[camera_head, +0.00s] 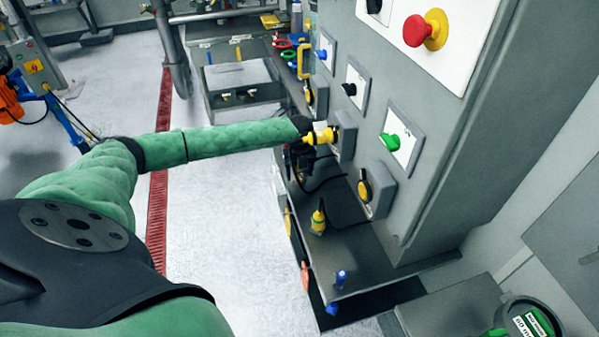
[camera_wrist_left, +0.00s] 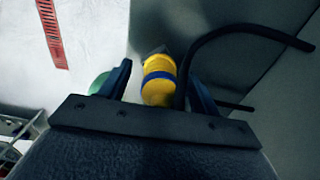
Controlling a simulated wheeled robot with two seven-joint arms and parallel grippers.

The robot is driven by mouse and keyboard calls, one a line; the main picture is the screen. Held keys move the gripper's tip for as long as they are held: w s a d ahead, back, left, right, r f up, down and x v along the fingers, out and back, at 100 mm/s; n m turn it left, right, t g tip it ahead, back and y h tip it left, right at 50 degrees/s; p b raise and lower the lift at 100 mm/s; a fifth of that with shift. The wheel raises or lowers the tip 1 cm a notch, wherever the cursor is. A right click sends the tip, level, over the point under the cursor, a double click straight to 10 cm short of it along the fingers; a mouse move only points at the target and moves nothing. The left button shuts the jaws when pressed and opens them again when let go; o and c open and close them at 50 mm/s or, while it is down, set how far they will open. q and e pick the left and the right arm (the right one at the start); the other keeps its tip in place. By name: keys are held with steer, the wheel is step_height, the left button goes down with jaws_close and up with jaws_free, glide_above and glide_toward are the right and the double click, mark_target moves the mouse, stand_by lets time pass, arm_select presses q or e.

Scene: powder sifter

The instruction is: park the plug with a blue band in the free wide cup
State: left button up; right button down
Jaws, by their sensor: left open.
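My left arm reaches in from the left to the cabinet front. My left gripper (camera_head: 299,163) is dark and small beside the cabinet in the head view. In the left wrist view its fingers (camera_wrist_left: 157,82) are open. The yellow plug with a blue band (camera_wrist_left: 158,68) sits between them, with gaps on its sides. In the head view I cannot tell this plug apart near the dark gripper. I cannot make out a free wide cup clearly. My right gripper is not in view.
A yellow plug with a green band (camera_head: 318,220) stands on the dark shelf (camera_head: 365,252). A blue item (camera_head: 341,279) is near the shelf's front edge. The grey cabinet (camera_head: 465,130) carries switches and a red button (camera_head: 417,30). A black cable (camera_wrist_left: 225,35) runs close to the right finger.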

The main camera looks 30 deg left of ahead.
arm_select(q)
steer(key=shift+r, duration=0.1)
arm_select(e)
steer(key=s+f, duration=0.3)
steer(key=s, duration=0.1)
arm_select(q)
step_height(320, 180, up, 6)
steer(key=b, duration=0.2)
steer(key=shift+w+f+b, duration=0.1)
steer(key=shift+f+b, duration=0.1)
steer(key=shift+b, duration=0.15)
steer(key=shift+r, duration=1)
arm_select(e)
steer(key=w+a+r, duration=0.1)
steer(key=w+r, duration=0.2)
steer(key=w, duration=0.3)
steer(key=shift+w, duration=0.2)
